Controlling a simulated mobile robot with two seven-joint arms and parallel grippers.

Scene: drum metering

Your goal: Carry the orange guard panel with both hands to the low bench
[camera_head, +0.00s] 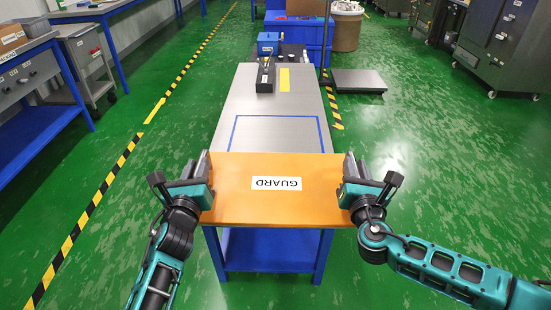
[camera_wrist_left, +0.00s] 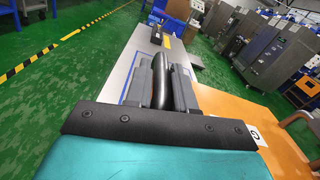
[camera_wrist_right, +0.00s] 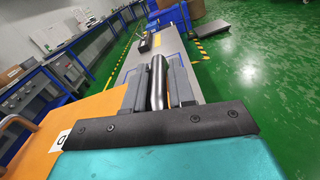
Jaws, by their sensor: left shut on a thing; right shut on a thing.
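The orange guard panel (camera_head: 245,205) is held flat and level between my two grippers, with its white GUARD label upside down in the head view. My left gripper (camera_head: 207,178) is shut on the panel's left end. My right gripper (camera_head: 350,180) is shut on its right end. The panel also shows in the left wrist view (camera_wrist_left: 235,105) and the right wrist view (camera_wrist_right: 80,118). A low bench with a grey top (camera_head: 250,105) and blue legs lies ahead. A blue outlined rectangle (camera_head: 277,117) is marked on it. The panel hides the bench's near edge; its height above the top is unclear.
A black device (camera_head: 265,78), a yellow label (camera_head: 284,79) and a blue box (camera_head: 268,42) are at the bench's far end. A low grey platform (camera_head: 358,80) stands right of it. Blue workbenches are left, grey cabinets (camera_head: 500,40) right.

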